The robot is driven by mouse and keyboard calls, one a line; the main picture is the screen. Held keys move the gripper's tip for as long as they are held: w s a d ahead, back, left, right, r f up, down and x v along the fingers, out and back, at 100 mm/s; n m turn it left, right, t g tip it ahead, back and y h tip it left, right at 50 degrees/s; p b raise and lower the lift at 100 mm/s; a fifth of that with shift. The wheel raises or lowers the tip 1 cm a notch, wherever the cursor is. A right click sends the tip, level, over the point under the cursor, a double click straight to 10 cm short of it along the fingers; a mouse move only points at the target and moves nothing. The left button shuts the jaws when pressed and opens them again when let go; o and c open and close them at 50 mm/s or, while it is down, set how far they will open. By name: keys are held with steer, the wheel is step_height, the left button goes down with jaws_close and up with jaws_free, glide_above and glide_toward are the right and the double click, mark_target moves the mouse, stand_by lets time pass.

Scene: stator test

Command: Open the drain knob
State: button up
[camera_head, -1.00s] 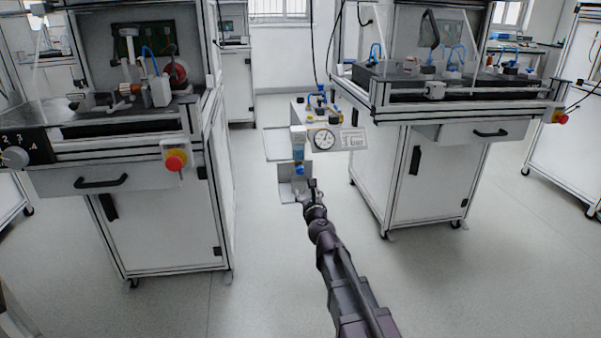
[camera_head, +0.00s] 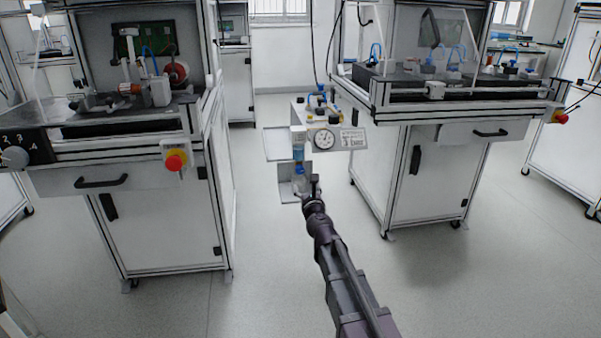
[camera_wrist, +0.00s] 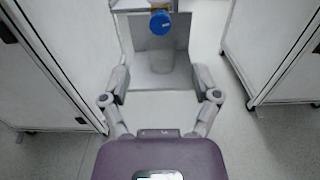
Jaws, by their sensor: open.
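In the head view the drain knob (camera_head: 299,171) shows small and faint at the bottom of the blue-banded clear filter bowl (camera_head: 299,152). My gripper (camera_wrist: 161,82) is open and empty, its two fingers spread left and right below the knob in the picture. The fingers are apart from the knob. In the head view my gripper (camera_head: 311,188) is just below and right of the knob; its fingers are hard to make out there.
A pressure gauge (camera_head: 324,139) sits right of the filter bowl on the small white unit. A grey bracket plate (camera_wrist: 160,72) is behind and below the knob. White cabinets stand left (camera_head: 170,215) and right (camera_head: 425,185), with open floor (camera_head: 275,280) between them.

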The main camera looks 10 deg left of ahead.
mark_target(300, 171)
steer(key=x, duration=1.1)
steer(key=shift+w, duration=0.1)
jaws_close()
